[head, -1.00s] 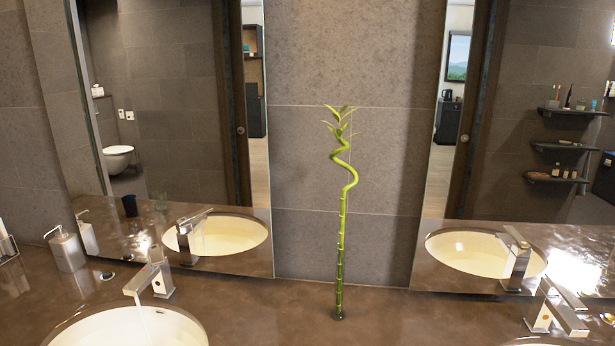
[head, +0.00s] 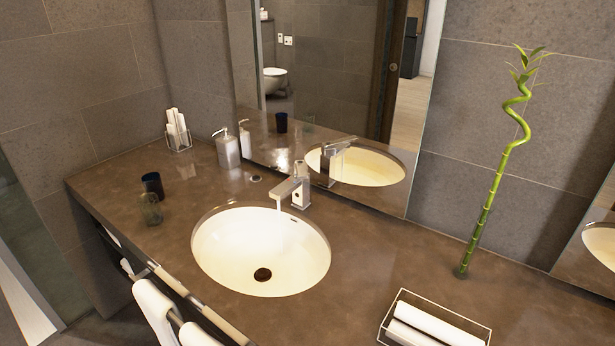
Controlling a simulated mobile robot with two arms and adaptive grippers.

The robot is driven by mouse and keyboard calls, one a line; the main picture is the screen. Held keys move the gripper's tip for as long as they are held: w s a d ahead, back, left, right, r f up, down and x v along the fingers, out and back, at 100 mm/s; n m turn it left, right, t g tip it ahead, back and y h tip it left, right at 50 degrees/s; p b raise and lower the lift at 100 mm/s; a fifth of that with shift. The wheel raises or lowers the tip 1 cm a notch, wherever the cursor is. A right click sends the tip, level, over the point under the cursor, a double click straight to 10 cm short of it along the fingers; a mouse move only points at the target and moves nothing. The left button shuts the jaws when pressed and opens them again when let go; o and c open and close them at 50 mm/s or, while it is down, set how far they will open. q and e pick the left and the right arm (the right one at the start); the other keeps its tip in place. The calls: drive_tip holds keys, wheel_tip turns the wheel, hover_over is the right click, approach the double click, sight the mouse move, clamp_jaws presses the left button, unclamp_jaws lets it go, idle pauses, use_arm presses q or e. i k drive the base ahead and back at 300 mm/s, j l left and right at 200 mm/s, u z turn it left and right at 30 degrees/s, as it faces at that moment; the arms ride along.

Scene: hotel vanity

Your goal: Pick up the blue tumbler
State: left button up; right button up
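The blue tumbler (head: 153,186) is a small dark blue cup. It stands upright on the left part of the brown vanity counter (head: 110,190), left of the sink. A clear greenish glass (head: 151,209) stands just in front of it and seems to overlap its lower edge. The tumbler's reflection shows in the mirror (head: 290,70). Neither of my grippers is in the head view.
The sink (head: 262,250) and its faucet (head: 293,186) are right of the tumbler. A soap dispenser (head: 228,148) and a holder with white rolls (head: 177,130) stand behind. A wire tray of rolled towels (head: 435,325) and a bamboo stalk (head: 490,195) are at right. Towels (head: 158,310) hang in front.

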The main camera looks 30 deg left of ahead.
sight(152, 182)
drive_tip(key=u, duration=1.85)
drive_tip(key=i+j+z, duration=0.1)
drive_tip(key=i+j, duration=0.15)
drive_tip(key=i+j+z, duration=0.1)
drive_tip(key=j, duration=0.25)
drive_tip(key=i+j+z, duration=0.1)
drive_tip(key=i+j, duration=0.25)
drive_tip(key=i+j+z, duration=0.1)
drive_tip(key=j, duration=0.25)
drive_tip(key=i+j+z, duration=0.1)
drive_tip(key=i+j, duration=0.2)
drive_tip(key=j, duration=0.1)
